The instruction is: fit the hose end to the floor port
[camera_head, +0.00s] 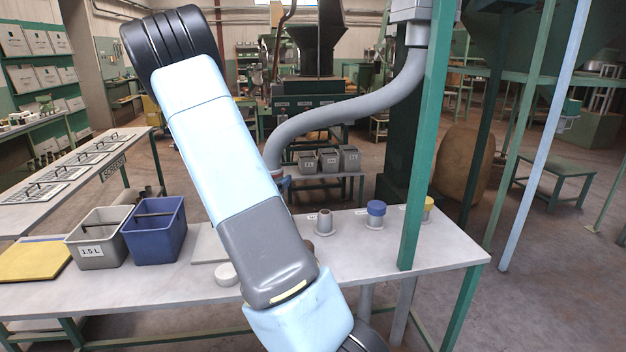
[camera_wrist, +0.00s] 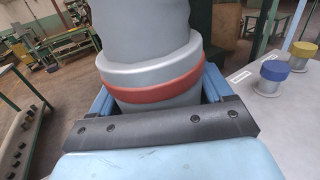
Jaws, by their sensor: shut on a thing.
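The grey hose (camera_head: 345,108) hangs from a grey fitting at the upper right and curves down to my gripper (camera_head: 282,184), which is partly hidden behind my arm. In the wrist view the hose end, a grey collar with a red band (camera_wrist: 155,90), sits between the jaws of my gripper (camera_wrist: 158,104), which is shut on it. Its lower opening is hidden. An uncapped grey port (camera_head: 324,222) stands on the bench below and right of the gripper. Beside it are a blue-capped port (camera_head: 376,214) and a yellow-capped port (camera_head: 425,212). Their labels are too small to read.
A green post (camera_head: 425,150) stands at the bench (camera_head: 440,250), close to the capped ports. A blue bin (camera_head: 155,232), a grey bin (camera_head: 98,240) and a yellow board (camera_head: 33,261) are at the left. A small white round piece (camera_head: 226,274) lies near my arm.

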